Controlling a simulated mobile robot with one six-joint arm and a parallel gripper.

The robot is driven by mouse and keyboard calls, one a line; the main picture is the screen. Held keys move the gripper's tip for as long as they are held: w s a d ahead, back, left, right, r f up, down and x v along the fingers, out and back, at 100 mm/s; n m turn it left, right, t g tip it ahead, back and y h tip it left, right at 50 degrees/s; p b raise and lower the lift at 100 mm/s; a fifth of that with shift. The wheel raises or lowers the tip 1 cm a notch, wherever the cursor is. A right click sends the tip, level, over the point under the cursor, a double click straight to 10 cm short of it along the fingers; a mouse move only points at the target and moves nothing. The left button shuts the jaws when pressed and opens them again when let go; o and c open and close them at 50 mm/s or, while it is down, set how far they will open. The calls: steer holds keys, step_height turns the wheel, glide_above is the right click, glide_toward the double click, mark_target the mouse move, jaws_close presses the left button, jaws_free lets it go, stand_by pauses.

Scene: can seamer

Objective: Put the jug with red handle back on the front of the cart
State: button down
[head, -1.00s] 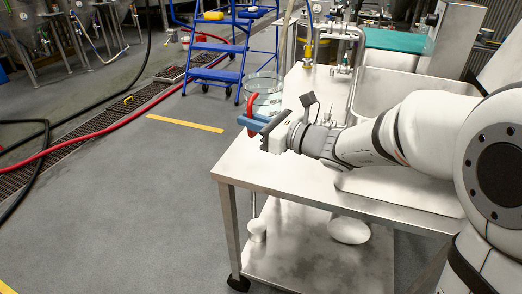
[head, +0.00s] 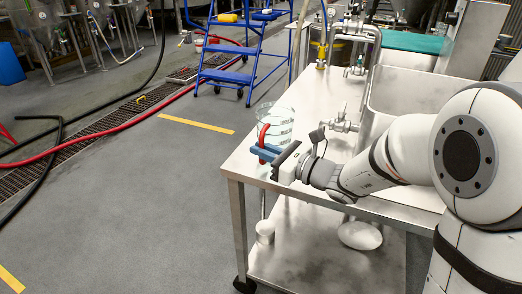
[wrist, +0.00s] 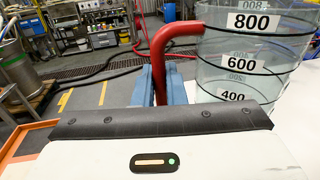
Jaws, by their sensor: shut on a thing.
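The clear jug with the red handle (head: 280,124) is upright over the left side of the steel wheeled cart (head: 241,171). My gripper (head: 264,153) has its blue fingers shut on the red handle. In the wrist view the handle (wrist: 158,60) stands between the blue fingers (wrist: 152,88), and the jug's wall (wrist: 247,62) shows black rings and the marks 800, 600 and 400. The jug's base is partly hidden behind the gripper in the head view. I cannot tell whether it touches the cart top.
A tap (head: 340,123) and a sink basin (head: 402,95) lie to the right of the jug. A lower shelf (head: 295,255) holds a white bowl-like thing (head: 360,236). A blue step ladder (head: 228,76) and a red hose (head: 98,134) are beyond. Open floor lies left of the cart.

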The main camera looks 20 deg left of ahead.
steer(key=c, duration=1.5)
jaws_free()
